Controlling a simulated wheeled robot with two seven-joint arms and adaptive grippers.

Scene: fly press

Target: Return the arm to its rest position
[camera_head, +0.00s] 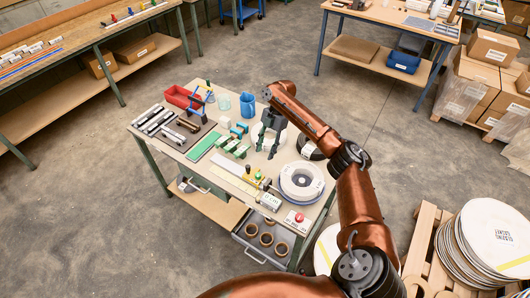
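My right arm, copper-coloured with dark joints, comes in from the bottom right and reaches over the workbench (172,150). My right gripper (266,151) hangs from its end, fingers pointing down above the bench top. The two dark fingers stand apart with nothing seen between them. Behind it is a blue jug (247,105); small green blocks (236,146) lie to its left. A white round disc stack (301,180) sits to its right, near the bench's right end. The gripper hides part of the bench top behind it. My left gripper is not in view.
The bench also carries a red bin (183,97), metal bars (155,120), a green strip (201,146) and a red button box (298,218). An open drawer (254,243) holds rings. A pallet with round discs (487,240) stands right. Open floor lies left.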

